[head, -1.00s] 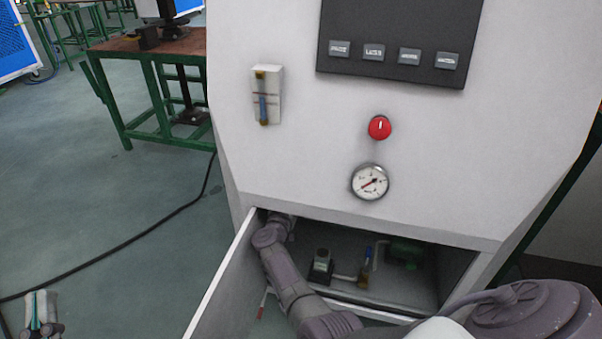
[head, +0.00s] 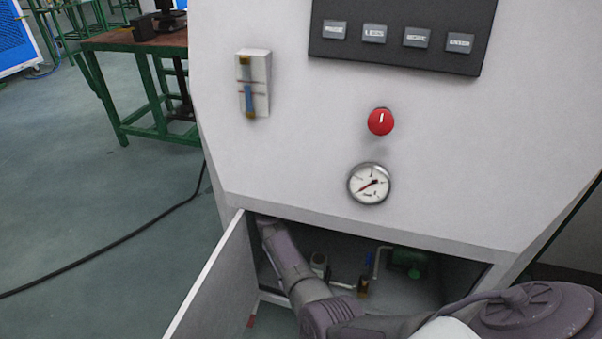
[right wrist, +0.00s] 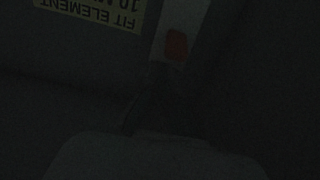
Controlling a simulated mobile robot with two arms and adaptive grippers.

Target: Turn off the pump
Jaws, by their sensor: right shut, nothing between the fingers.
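A green rounded unit (head: 408,259), possibly the pump, sits inside the open lower compartment (head: 440,278) of the grey generator. Pipes and a small brass-and-blue valve (head: 363,287) are left of it. My right arm reaches into the compartment's left side, and its gripper is hidden there in the head view. In the very dark right wrist view, an orange-red patch, perhaps a switch (right wrist: 176,45), shows on a pale strip. My right gripper (right wrist: 160,95) is shut and empty, a dim shape just below that patch. Contact cannot be told. My left gripper is out of view.
The open door (head: 212,285) stands left of my right arm. Above are a red knob (head: 380,122), a pressure gauge (head: 369,184) and a button panel (head: 398,36). A label (right wrist: 95,12) shows in the wrist view. A black cable (head: 130,241) crosses the floor.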

